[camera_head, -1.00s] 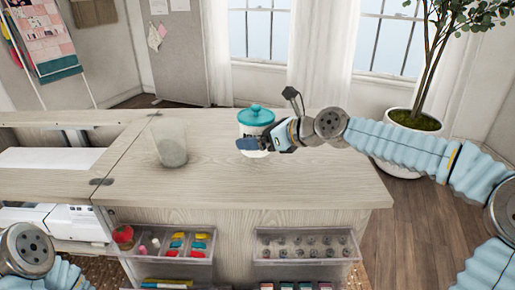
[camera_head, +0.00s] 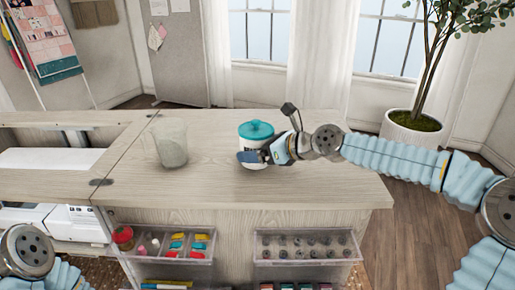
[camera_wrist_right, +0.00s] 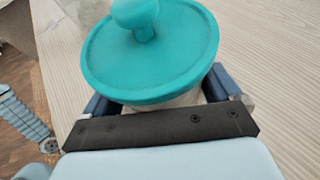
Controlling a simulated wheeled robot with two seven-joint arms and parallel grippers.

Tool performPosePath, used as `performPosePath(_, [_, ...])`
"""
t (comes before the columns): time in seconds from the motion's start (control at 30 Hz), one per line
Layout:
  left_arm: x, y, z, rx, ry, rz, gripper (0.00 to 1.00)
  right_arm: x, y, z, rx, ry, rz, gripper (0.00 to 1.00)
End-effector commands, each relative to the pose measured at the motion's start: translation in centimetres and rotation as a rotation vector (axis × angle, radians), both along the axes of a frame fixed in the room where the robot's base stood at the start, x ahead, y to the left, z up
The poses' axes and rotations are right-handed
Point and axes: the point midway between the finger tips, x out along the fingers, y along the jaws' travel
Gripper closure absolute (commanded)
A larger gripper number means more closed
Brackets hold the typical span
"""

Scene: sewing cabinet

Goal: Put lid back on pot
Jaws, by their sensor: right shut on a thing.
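The pot (camera_head: 252,144) is a white canister with dark lettering near the front middle of the wooden cabinet top. The teal lid (camera_head: 256,131), with a round knob, is on top of the pot. In the right wrist view the lid (camera_wrist_right: 150,55) covers the pot's mouth, and a little of the white pot body (camera_wrist_right: 180,99) shows below its rim. My right gripper (camera_head: 258,157) is shut on the pot's body below the lid, with a dark blue finger on each side. I cannot tell whether the pot's base touches the top. My left gripper is out of view.
A clear glass jar (camera_head: 171,146) stands on the cabinet top (camera_head: 320,185) left of the pot. Clear trays (camera_head: 305,246) of small sewing items hang on the front. A potted plant (camera_head: 412,133) stands at the right. The top's right end is clear.

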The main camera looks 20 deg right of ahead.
Motion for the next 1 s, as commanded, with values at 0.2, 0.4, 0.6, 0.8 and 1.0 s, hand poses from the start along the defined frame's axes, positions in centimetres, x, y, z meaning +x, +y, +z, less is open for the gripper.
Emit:
performPosePath(0.2, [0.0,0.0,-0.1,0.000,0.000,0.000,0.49,0.0,0.0,-0.2,0.000,0.000,0.000,0.00])
performPosePath(0.4, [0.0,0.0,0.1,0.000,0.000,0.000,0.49,0.0,0.0,0.3,0.000,0.000,0.000,0.00])
performPosePath(0.6, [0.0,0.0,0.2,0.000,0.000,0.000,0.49,-1.5,-1.5,1.0,0.001,0.002,-0.005,0.00])
performPosePath(0.8, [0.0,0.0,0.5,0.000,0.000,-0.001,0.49,-4.0,-3.8,2.4,0.000,0.003,-0.007,0.00])
performPosePath(1.0, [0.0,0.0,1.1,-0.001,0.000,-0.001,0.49,-6.4,-5.7,3.7,0.000,0.001,-0.004,0.00])
